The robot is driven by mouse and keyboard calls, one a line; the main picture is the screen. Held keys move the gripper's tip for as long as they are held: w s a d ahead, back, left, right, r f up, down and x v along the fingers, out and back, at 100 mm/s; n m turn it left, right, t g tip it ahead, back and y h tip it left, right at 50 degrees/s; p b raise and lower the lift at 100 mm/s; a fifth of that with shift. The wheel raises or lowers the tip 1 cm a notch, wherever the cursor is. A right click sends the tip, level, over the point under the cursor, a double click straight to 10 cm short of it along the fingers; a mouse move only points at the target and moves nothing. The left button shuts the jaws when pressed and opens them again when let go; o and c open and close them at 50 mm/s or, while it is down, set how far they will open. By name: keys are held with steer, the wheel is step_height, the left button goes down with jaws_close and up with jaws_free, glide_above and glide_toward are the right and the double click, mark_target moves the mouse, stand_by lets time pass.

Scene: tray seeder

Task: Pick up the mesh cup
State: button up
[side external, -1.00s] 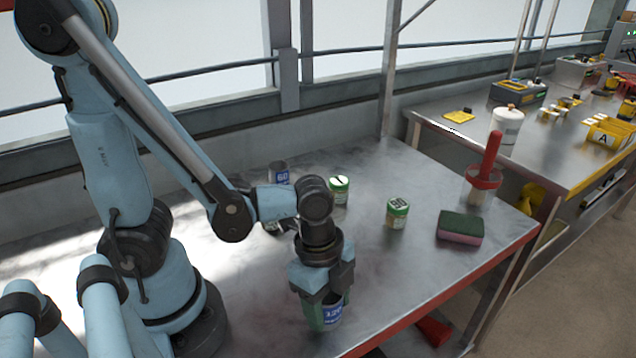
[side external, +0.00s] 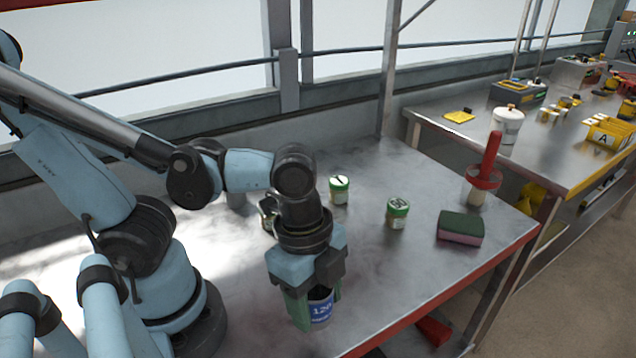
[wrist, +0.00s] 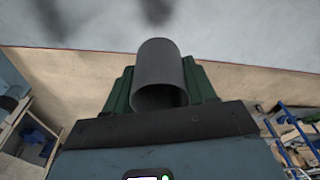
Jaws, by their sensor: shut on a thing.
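The mesh cup (side external: 321,309) is a dark grey cylinder with a blue label reading 120. My gripper (side external: 316,306) points down near the front edge of the metal table. Its green fingers are shut on the cup, one on each side. In the wrist view, the cup (wrist: 158,62) sits between the green fingers of my gripper (wrist: 160,85), its round opening facing the camera. The fingers hide part of the cup's sides. I cannot tell how much space lies under the cup.
Two green-lidded jars (side external: 339,189) (side external: 397,213) stand behind my gripper to the right. A green and pink sponge (side external: 460,228) and a red-handled tool (side external: 487,170) are farther right. Another container (side external: 268,212) is partly hidden behind my arm. The red-edged table (side external: 440,275) is clear at front right.

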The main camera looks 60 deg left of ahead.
steer(key=s+d+r, duration=0.4)
steer(key=s, duration=0.2)
steer(key=w+a+r+n, duration=0.2)
steer(key=w+a+n, duration=0.1)
steer(key=w, duration=0.4)
steer(key=w+a+r+n+y, duration=0.15)
steer(key=w+n, duration=0.25)
steer(key=w, duration=0.4)
steer(key=w+a+r+n, duration=0.2)
steer(key=w+a+n, duration=0.1)
steer(key=w, duration=0.4)
steer(key=w+a+f+n+t, duration=0.1)
steer(key=w+a+n, duration=0.2)
steer(key=w+a, duration=0.35)
steer(key=w+a+f+n, duration=0.2)
steer(key=w+a+n, duration=0.1)
steer(key=a, duration=0.7)
steer(key=a+f+n, duration=0.1)
steer(key=a+f, duration=0.2)
steer(key=a, duration=0.4)
steer(key=w+a+f+n, duration=0.1)
steer(key=a+f, duration=0.1)
steer(key=a, duration=0.4)
steer(key=w+a+f+n+y, duration=0.1)
steer(key=a+f, duration=0.2)
steer(key=a, duration=0.4)
steer(key=shift+w+a+f, duration=0.1)
steer(key=shift+a+f, duration=0.35)
steer(key=shift+f, duration=2)
steer(key=shift+f, duration=0.15)
